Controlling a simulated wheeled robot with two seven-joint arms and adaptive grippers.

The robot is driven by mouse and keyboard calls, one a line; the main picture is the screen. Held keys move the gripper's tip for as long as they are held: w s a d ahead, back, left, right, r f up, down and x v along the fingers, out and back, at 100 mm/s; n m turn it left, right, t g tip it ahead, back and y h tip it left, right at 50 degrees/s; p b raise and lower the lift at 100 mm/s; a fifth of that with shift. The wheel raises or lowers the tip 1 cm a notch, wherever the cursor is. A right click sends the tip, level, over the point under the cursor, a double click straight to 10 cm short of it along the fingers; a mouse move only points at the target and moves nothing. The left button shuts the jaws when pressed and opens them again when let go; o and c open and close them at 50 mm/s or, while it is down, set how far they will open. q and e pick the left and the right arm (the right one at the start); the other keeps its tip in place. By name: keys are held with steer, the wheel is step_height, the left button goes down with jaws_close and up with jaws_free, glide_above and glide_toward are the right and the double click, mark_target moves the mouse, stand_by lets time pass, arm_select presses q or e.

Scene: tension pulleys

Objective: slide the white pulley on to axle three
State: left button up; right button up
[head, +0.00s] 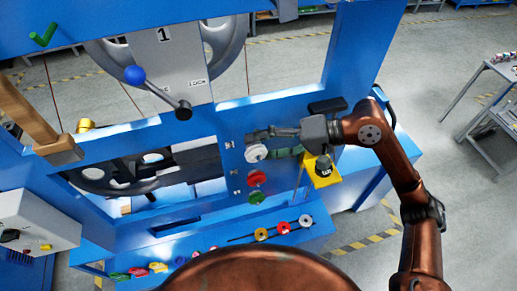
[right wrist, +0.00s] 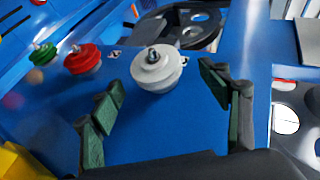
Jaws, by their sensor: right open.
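The white pulley (head: 256,153) is on an axle on the blue panel, above the red and green pulleys. In the right wrist view the white pulley (right wrist: 157,70) has the axle's tip sticking out of its middle. My right gripper (head: 272,140) is at the white pulley in the head view. In the right wrist view my right gripper (right wrist: 166,100) is open, with its green-padded fingers on either side and the pulley between and slightly beyond them, seemingly apart from both. My left gripper is not in view.
A red pulley (head: 257,177) and a green pulley (head: 256,196) sit on axles below. Several coloured pulleys lie along the blue ledge (head: 215,240). A yellow bracket with a black device (head: 323,170) stands just right of the panel. A lever with a blue knob (head: 135,75) is upper left.

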steer(key=w+d+r+b, duration=0.1)
steer(key=d+r, duration=0.2)
steer(key=d, duration=0.2)
steer(key=shift+w+d+r+b, duration=0.35)
steer(key=shift+w+d+b, duration=0.05)
steer(key=shift+s+f, duration=0.1)
stand_by(0.9)
